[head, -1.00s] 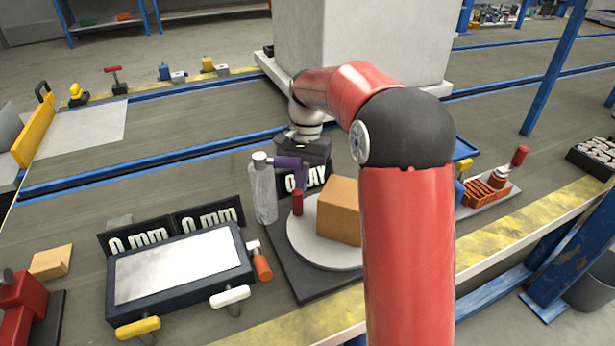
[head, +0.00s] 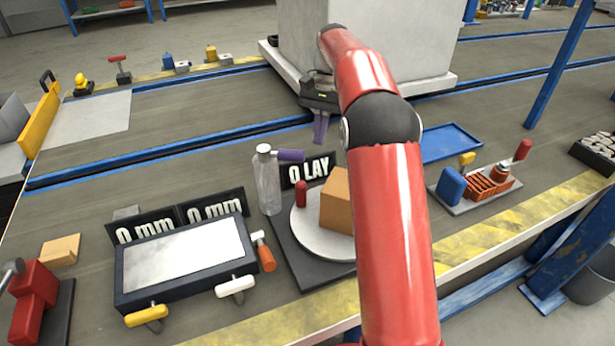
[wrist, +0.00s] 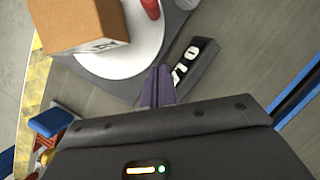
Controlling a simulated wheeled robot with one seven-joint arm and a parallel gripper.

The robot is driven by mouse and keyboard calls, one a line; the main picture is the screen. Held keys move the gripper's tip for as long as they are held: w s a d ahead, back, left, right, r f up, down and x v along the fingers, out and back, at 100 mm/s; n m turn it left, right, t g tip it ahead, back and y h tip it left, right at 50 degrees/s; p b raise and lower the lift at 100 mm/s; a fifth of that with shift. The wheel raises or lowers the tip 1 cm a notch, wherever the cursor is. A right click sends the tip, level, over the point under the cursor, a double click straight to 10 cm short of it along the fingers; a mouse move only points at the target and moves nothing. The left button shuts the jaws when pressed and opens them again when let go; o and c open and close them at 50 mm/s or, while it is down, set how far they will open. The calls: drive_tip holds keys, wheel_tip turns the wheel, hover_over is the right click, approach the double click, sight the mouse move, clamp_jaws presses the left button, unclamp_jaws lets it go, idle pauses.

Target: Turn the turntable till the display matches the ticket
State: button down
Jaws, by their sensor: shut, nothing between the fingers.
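The round grey turntable (head: 312,238) sits on a dark base, with a brown box (head: 336,200) and an upright red peg (head: 301,192) on it. Both also show in the wrist view, the box (wrist: 80,20) with a dark mark on one side. My arm hides the turntable's right part. I cannot make out a ticket.
A clear bottle (head: 267,185) stands left of the turntable, close to the display. Left of it are a white-topped station (head: 185,262) and two "0 mm" displays (head: 214,208). A blue tray (head: 450,143) lies right. The floor behind the display is clear.

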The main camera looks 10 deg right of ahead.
sight(304, 182)
drive_tip(key=b+x, duration=0.1)
drive_tip(key=x, duration=0.7)
drive_tip(key=shift+s+f+b, duration=0.15)
drive_tip(key=shift+f+b, duration=0.15)
drive_tip(key=shift+b, duration=0.05)
drive_tip(key=s+a, duration=0.2)
drive_tip(key=shift+s+f, duration=0.2)
drive_tip(key=shift+s, duration=0.1)
drive_tip(key=shift+s+a, duration=0.2)
drive_tip(key=shift+s, duration=0.2)
drive_tip(key=shift+s+a+r+n+h+p, duration=0.15)
drive_tip(key=shift+s+a+n+h+p, duration=0.2)
drive_tip(key=shift+a+n+p, duration=0.2)
drive_tip(key=shift+s+n, duration=0.1)
drive_tip(key=shift+n, duration=0.15)
